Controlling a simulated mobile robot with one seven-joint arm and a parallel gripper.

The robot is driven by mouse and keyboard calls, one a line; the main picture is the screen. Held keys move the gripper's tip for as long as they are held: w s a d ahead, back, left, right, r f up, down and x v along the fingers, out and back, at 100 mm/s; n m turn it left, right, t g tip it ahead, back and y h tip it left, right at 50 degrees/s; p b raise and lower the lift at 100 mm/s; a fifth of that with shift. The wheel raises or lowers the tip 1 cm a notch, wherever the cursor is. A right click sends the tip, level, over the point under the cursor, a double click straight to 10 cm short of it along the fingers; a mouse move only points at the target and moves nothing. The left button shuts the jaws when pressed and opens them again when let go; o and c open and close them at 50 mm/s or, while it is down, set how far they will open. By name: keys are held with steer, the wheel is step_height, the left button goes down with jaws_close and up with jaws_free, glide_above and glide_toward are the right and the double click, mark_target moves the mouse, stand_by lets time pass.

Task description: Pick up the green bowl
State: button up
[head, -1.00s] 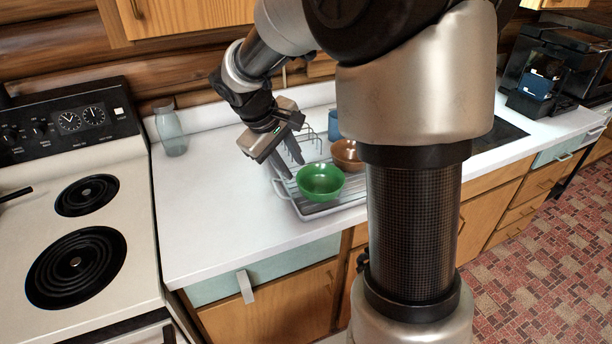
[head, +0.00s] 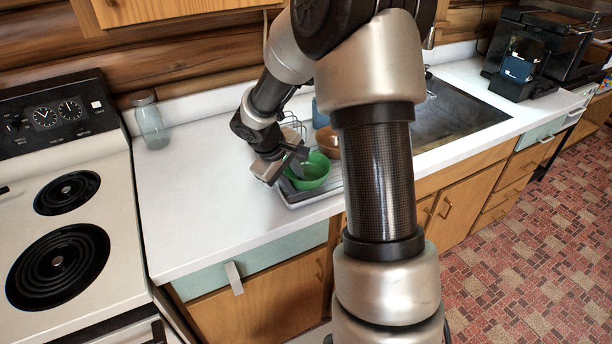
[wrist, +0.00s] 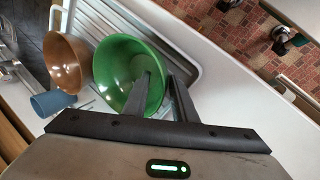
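The green bowl (head: 318,176) sits on the dish rack at the front of the counter; it also shows in the wrist view (wrist: 118,62). My gripper (head: 296,172) is at the bowl's near left rim in the head view. In the wrist view my gripper (wrist: 160,76) has its fingers apart, one inside the bowl and one outside, with the bowl's wall between them. A gap shows between the fingers, and I see no firm squeeze on the wall. The arm hides part of the rack.
A brown bowl (wrist: 68,64) stands right beside the green bowl, with a blue cup (wrist: 52,102) near it. The dish rack tray (wrist: 150,37) lies under them. A glass jar (head: 150,122) stands by the stove (head: 70,215). The counter left of the rack is clear.

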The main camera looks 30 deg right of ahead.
jaws_close()
steer(key=shift+r, duration=0.15)
